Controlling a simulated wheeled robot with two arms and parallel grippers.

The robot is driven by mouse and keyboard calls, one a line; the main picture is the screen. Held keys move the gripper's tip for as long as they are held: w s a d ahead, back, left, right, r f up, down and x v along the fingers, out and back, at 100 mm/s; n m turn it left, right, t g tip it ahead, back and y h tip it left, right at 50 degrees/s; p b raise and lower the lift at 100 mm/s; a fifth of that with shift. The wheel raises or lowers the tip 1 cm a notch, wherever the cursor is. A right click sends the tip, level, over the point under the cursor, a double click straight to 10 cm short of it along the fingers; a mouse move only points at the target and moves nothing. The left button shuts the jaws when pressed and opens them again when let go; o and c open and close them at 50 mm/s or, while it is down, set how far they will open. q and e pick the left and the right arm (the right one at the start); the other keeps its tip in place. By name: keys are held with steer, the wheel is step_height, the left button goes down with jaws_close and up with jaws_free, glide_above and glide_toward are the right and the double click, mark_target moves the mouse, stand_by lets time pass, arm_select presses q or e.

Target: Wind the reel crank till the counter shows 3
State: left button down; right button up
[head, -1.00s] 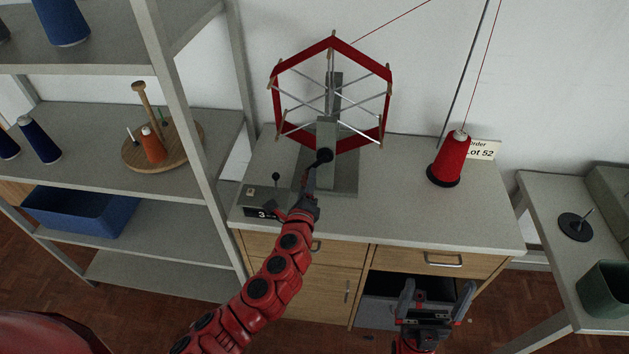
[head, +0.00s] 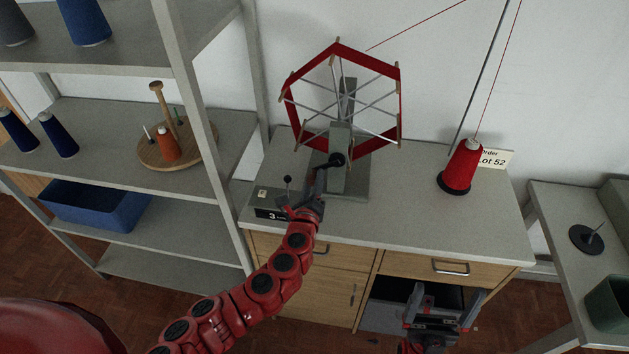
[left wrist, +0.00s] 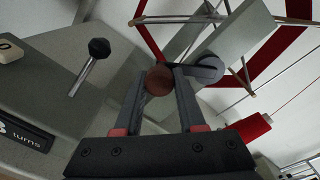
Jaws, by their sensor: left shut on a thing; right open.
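The reel (head: 368,59), a red six-sided frame with thin spokes, stands on a grey post on the bench. Its crank (head: 321,180) hangs down and to the left from a dark hub in front of the post. My left gripper (head: 313,197) is shut on the crank's end; the left wrist view shows a round brown knob (left wrist: 158,80) between the fingers. The counter (head: 269,214) sits left of the crank and reads 3. In the left wrist view the counter (left wrist: 22,136) is cut off, with "turns" readable. My right gripper (head: 440,305) is open and empty, low before the bench.
A black-knobbed lever (head: 287,187) stands on the counter's box, close to my left gripper. A red thread cone (head: 462,167) stands at the bench's right. Shelving (head: 190,90) rises at the left.

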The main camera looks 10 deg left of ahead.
arm_select(q)
steer(key=c, duration=0.5)
jaws_free()
steer(key=shift+a, duration=0.2)
steer(key=shift+d, duration=0.1)
steer(key=shift+s, duration=0.1)
steer(key=shift+s, duration=0.25)
steer(key=s, duration=1.6)
steer(key=shift+s+r, duration=0.35)
steer(key=shift+r, duration=0.1)
steer(key=shift+d, duration=0.1)
